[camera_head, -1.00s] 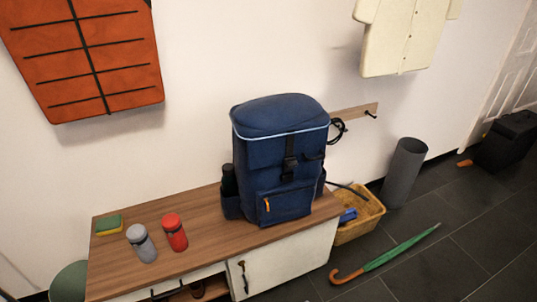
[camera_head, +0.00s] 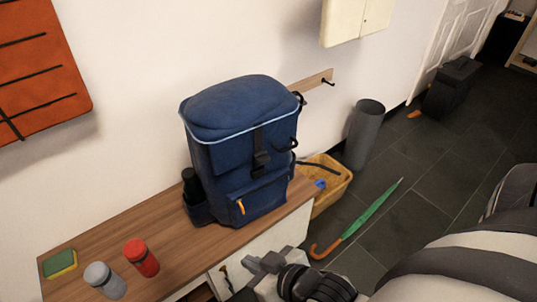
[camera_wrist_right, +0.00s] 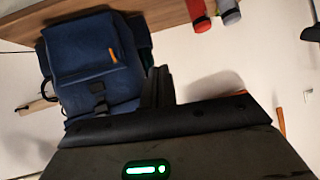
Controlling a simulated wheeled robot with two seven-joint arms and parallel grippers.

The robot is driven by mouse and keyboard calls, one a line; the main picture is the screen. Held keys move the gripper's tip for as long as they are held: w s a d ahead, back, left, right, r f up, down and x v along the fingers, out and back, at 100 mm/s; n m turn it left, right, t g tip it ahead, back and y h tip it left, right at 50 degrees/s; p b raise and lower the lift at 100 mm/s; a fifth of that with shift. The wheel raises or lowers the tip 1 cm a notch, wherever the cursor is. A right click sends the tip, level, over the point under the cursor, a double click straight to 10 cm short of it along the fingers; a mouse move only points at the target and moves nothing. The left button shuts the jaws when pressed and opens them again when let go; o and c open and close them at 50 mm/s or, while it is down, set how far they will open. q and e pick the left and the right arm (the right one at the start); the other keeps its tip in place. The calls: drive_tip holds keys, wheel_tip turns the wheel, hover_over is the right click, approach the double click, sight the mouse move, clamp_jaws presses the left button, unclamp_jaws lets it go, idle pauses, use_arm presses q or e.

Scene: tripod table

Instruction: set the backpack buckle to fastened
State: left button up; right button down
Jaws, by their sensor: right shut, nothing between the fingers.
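The blue backpack (camera_head: 225,140) stands upright on the wooden bench top. Its black buckle (camera_head: 260,162) sits on the dark strap down the front, above the front pocket with the orange zip pull; I cannot tell whether its halves are joined. In the right wrist view the backpack (camera_wrist_right: 95,55) appears upside down, with the buckle (camera_wrist_right: 100,103) partly visible beyond my gripper. My right gripper (camera_head: 262,263) is low in front of the bench, below and apart from the backpack. Its fingers (camera_wrist_right: 158,86) are shut and empty. My left gripper is not in view.
A yellow basket (camera_head: 328,190), a green umbrella (camera_head: 360,218) and a grey bin (camera_head: 364,135) are on the floor to the right.

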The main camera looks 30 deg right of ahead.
use_arm(q)
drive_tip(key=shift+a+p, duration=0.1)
drive_tip(key=shift+p, duration=0.4)
use_arm(e)
drive_tip(key=w+d+r+t+h, duration=0.1)
drive_tip(key=w+d+r+t, duration=0.1)
drive_tip(key=w+d+r, duration=0.2)
drive_tip(key=w+d+r+m+t+h, duration=0.1)
drive_tip(key=w+d+r, duration=0.3)
drive_tip(key=d+r, duration=0.4)
drive_tip(key=d+t, duration=0.1)
drive_tip(key=d, duration=0.3)
drive_tip(key=shift+d+r+h, duration=0.3)
drive_tip(key=shift+r, duration=0.1)
drive_tip(key=shift+w, duration=0.15)
hover_over(262, 160)
drive_tip(key=s, duration=0.2)
drive_tip(key=shift+s+d+f, duration=0.1)
drive_tip(key=shift+d+f, duration=0.05)
drive_tip(key=shift+f, duration=0.5)
drive_tip(key=shift+d+f, duration=0.15)
drive_tip(key=shift+f, duration=0.45)
wheel_tip(262, 160, down, 3)
drive_tip(key=shift+s+r+b, duration=0.1)
drive_tip(key=shift+b, duration=0.4)
drive_tip(key=shift+f, duration=0.65)
